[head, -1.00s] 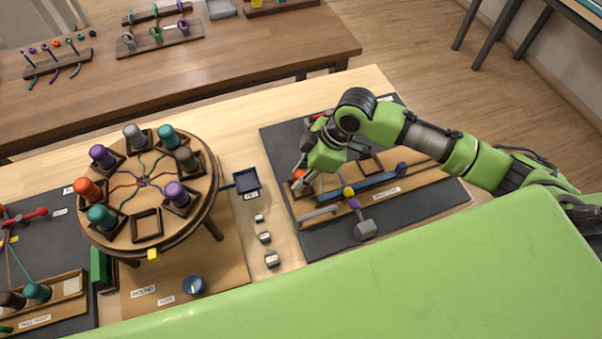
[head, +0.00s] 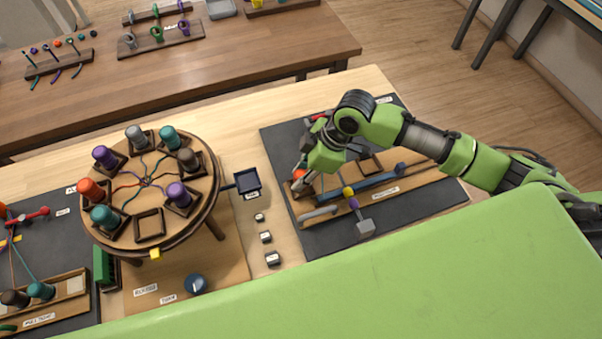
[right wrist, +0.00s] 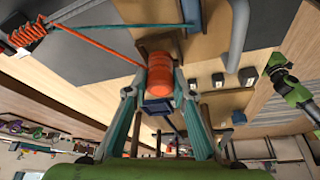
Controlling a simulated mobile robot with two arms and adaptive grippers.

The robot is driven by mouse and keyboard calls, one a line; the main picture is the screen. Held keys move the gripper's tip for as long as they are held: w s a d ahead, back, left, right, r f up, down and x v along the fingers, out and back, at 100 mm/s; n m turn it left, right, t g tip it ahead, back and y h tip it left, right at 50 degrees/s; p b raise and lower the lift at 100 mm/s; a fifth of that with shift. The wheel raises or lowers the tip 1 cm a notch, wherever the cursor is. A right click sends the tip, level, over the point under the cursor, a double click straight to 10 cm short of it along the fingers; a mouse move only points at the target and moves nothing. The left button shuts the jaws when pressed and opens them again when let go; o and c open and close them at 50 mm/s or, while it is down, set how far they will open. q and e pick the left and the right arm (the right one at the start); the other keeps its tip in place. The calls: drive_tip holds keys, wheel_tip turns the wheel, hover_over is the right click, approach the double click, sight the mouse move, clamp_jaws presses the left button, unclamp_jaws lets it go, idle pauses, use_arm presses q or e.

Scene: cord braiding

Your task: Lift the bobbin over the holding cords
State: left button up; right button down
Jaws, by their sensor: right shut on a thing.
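My right gripper (head: 300,185) is over the left part of the right-hand dark mat (head: 284,140). Its fingers are shut on an orange bobbin (head: 299,173). In the right wrist view the orange bobbin (right wrist: 160,84) sits between the two teal-grey fingers, close to a brown wooden holder (right wrist: 158,45); I cannot tell whether they touch.
A round braiding stand (head: 180,232) with several bobbins in square holders and one empty holder (head: 149,224) is at the left. A small blue tray (head: 247,182) and small labelled blocks (head: 266,237) lie between stand and mat. A blue bar (head: 370,188) crosses the mat.

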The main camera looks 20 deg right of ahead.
drive_tip(key=shift+p, duration=0.3)
drive_tip(key=shift+f, duration=0.8)
idle(0.4)
drive_tip(key=c, duration=1.6)
unclamp_jaws()
drive_tip(key=shift+c, duration=0.2)
drive_tip(key=shift+r, duration=0.1)
drive_tip(key=v, duration=1.2)
